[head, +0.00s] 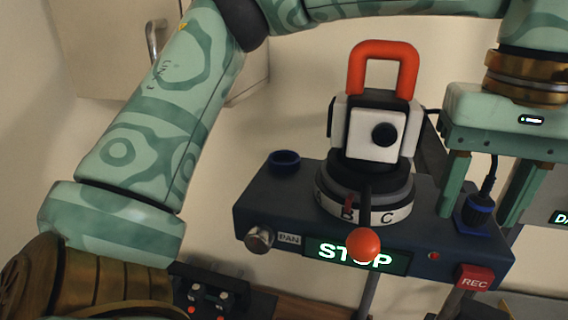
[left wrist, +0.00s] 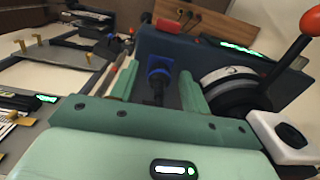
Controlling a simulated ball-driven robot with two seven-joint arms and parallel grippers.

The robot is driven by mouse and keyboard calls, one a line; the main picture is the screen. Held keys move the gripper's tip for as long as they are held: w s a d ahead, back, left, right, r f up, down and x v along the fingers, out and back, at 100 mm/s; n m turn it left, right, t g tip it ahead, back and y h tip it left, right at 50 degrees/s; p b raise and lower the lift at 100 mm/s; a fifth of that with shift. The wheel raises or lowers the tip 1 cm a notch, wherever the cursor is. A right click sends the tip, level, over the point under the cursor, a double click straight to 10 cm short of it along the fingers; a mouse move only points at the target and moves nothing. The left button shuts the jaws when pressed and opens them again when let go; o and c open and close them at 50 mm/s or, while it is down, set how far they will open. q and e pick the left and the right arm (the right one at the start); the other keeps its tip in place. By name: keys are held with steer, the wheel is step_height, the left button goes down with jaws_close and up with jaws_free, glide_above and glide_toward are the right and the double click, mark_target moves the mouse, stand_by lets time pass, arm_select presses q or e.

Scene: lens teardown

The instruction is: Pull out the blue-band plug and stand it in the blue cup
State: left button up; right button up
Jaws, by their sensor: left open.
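The blue-band plug (head: 480,208) stands upright at the right end of a dark control box, its black cable rising from its top. It also shows in the left wrist view (left wrist: 157,76). My left gripper (head: 479,216) points down over it, open, with one green finger on each side. In the left wrist view my left gripper (left wrist: 160,68) has gaps between the plug and both fingers. The blue cup (head: 285,161) is a short dark-blue ring on the left of the box top; it looks empty. My right gripper is out of view.
A camera head with a red handle (head: 384,50) stands on a lettered dial between cup and plug. A red-knobbed lever (head: 364,244) sticks out in front. The control box (head: 262,212) carries a PAN knob (head: 259,239), a lit STOP sign and a REC button (head: 474,277).

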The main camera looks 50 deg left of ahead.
mark_target(484, 196)
arm_select(q)
steer(key=shift+c, duration=0.3)
jaws_close()
steer(key=shift+r, duration=0.2)
steer(key=shift+r, duration=2.8)
